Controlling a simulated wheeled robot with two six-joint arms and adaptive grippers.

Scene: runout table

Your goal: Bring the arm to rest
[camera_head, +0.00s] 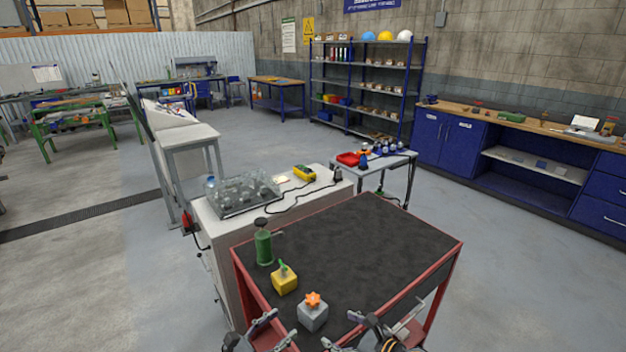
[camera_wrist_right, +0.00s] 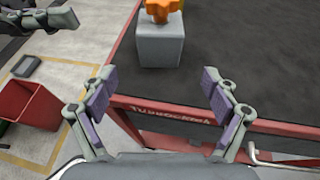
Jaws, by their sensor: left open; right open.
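My left gripper (camera_head: 282,327) is open and empty at the near edge of the dark-topped red table (camera_head: 375,235). Parts of it also show at the upper left of the right wrist view (camera_wrist_right: 50,42). My right gripper (camera_head: 342,332) is open and empty, to the right of the left one at the same edge. In the right wrist view its two purple-padded fingers (camera_wrist_right: 160,88) are spread apart, with the table's red front rail below and between them. A grey block with an orange star knob (camera_head: 312,316) stands on the table beyond the fingers, apart from them.
A yellow block with a green knob (camera_head: 285,281) and a green cylinder with a dark top (camera_head: 263,247) stand along the table's left side. The table's middle and right are bare. A red bin (camera_wrist_right: 28,103) stands on the floor at left in the right wrist view.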

